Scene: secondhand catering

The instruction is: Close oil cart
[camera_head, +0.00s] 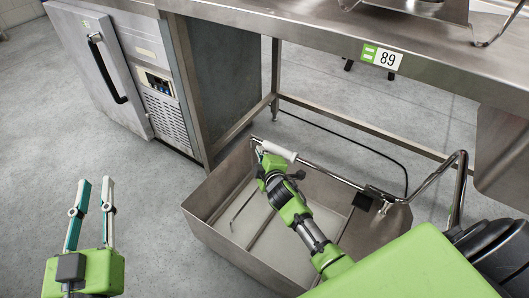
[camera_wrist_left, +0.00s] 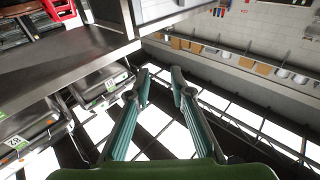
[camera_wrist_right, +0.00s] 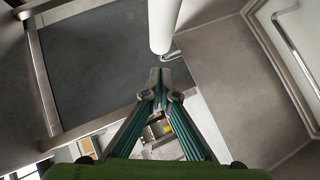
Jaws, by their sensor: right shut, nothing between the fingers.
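The oil cart (camera_head: 212,208) is an open grey metal bin on the floor, partly under the steel table. A bent metal handle bar (camera_head: 452,178) rises at its right side. A white cylinder (camera_head: 279,151) lies at the cart's far edge; a white cylinder (camera_wrist_right: 163,25) also shows in the right wrist view, just beyond the fingertips. My right arm reaches over the cart, and its gripper (camera_wrist_right: 162,78) is shut and empty, close to the cylinder; I cannot tell whether they touch. My left gripper (camera_head: 97,183) is open and empty, left of the cart above the floor.
A steel table (camera_head: 300,28) with a label reading 89 (camera_head: 382,57) stands over the cart's far side. A fridge unit (camera_head: 105,70) with a black handle is at the upper left. A dark cable lies on the floor under the table. The floor at left is clear.

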